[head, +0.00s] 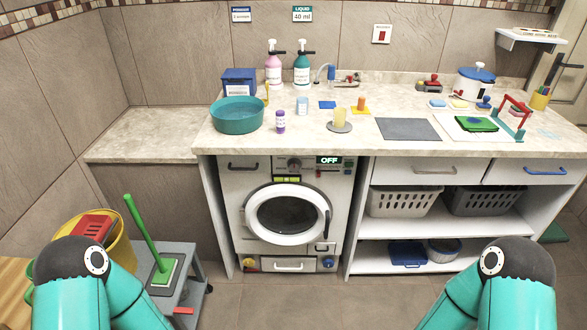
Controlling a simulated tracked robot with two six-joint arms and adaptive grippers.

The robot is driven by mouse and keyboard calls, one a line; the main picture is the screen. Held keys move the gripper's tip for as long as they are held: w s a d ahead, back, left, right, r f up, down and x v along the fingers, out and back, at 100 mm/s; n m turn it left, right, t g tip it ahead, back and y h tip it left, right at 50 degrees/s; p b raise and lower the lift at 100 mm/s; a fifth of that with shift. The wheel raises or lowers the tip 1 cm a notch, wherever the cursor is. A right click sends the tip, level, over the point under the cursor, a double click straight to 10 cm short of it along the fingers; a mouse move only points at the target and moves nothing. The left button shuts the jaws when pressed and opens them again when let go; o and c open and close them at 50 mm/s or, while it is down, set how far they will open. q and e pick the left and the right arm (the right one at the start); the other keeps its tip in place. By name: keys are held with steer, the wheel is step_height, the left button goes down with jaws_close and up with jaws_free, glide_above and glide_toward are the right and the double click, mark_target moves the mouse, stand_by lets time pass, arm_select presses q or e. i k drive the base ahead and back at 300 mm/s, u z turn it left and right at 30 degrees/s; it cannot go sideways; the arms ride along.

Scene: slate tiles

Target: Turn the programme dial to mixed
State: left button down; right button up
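The white washing machine (237,205) stands under the counter with its round door (288,214) closed. A dark round dial (294,164) is on its control panel, left of a black display (329,160) reading "OFF". The dial's markings and pointer are too small to read. Small coloured buttons sit around the panel. Both my teal arms rise at the bottom corners of the head view, well apart from the machine. My two grippers are not in view.
The counter (365,155) above holds a teal basin (237,116), pump bottles and several small items. A grey step stool (180,280) with a green-handled tool and a yellow bucket (118,250) stand at the left. Shelves with baskets are right. Floor before the machine is clear.

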mark_target(295, 164)
steer(key=u, duration=0.05)
steer(key=i, duration=1)
steer(key=z, duration=0.05)
